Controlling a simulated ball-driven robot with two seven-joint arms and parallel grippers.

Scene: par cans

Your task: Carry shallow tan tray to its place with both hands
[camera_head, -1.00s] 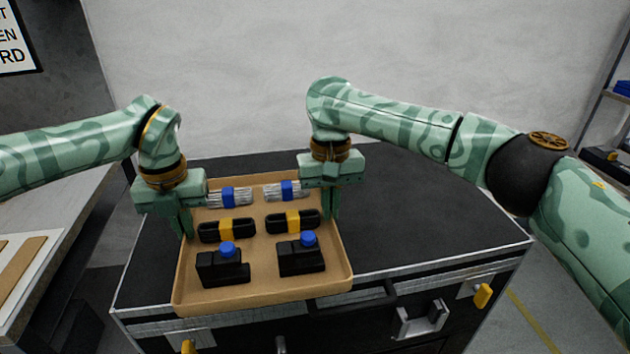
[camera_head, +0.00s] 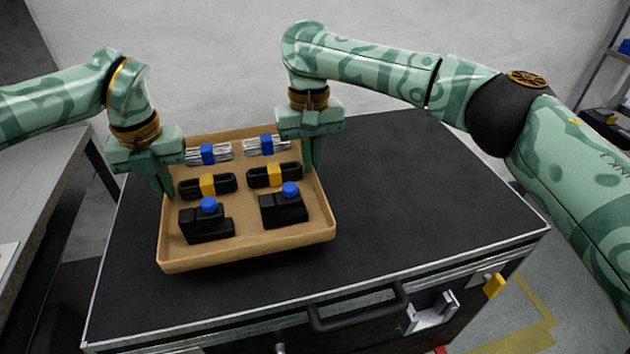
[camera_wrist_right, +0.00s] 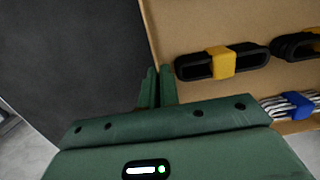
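The shallow tan tray (camera_head: 250,243) is over the left part of the black case top in the head view. It holds two black blocks with blue knobs in front, two black loops with yellow bands in the middle and two silver bundles with blue bands at the back. My left gripper (camera_head: 164,185) is shut on the tray's left wall. My right gripper (camera_head: 314,158) is shut on its right wall; in the right wrist view its fingers (camera_wrist_right: 156,88) are close together at the tray's edge (camera_wrist_right: 152,40). I cannot tell whether the tray touches the case.
The black case (camera_head: 420,200) has metal edges and a front handle (camera_head: 358,310). Its top is clear to the right of the tray. A bench (camera_head: 45,225) stands at the left, a shelf with dark items (camera_head: 600,118) at the far right. A pale wall is behind.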

